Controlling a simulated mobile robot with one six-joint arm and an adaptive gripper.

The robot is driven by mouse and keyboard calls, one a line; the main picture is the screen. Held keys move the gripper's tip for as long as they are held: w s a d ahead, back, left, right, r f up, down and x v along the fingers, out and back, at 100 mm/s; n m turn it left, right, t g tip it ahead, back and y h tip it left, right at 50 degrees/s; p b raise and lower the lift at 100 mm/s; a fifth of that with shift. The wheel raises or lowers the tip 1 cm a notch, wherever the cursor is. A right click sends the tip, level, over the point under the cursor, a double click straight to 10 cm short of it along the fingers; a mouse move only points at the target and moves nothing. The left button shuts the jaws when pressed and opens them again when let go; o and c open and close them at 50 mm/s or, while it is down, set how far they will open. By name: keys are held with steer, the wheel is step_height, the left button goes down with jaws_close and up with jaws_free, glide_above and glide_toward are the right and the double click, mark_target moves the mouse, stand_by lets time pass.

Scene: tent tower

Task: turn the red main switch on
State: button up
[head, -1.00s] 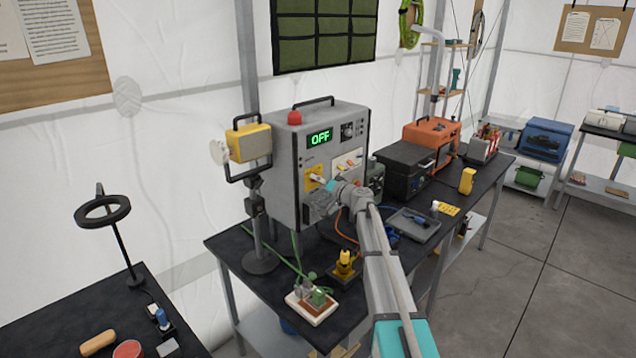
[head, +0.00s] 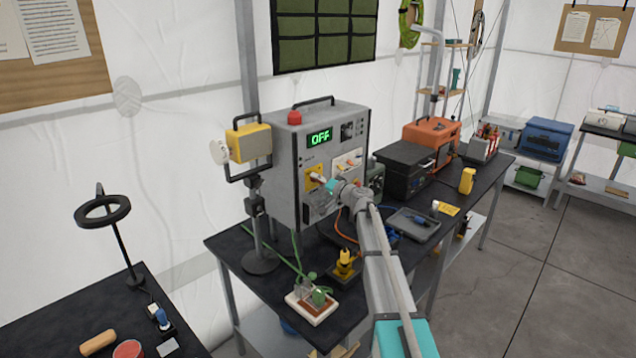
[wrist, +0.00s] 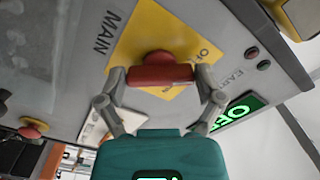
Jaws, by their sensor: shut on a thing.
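The red main switch (wrist: 160,75) is a bar handle on a round hub, on a yellow plate (wrist: 150,38) beside the word MAIN in the wrist view. My gripper (wrist: 160,82) has one finger at each end of the bar and is shut on it. The bar lies straight across between the fingers. In the head view my gripper (head: 320,181) is at the yellow plate (head: 313,172) on the front of the grey cabinet (head: 285,150), and it hides the switch. The cabinet's green display (head: 320,137) reads OFF.
A red button (wrist: 33,128) and small indicator lamps are on the same panel. A yellow work lamp (head: 248,142) on a stand is left of the cabinet. A black case (head: 403,165) and a grey tray (head: 415,222) are to the right on the bench.

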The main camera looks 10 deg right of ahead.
steer(key=m, duration=0.8)
steer(key=shift+r+m, duration=0.1)
steer(key=shift+m, duration=0.3)
steer(key=m, duration=0.4)
steer(key=shift+s, duration=0.1)
steer(key=shift+m, duration=1.8)
steer(key=o, duration=0.7)
steer(key=shift+o, duration=0.8)
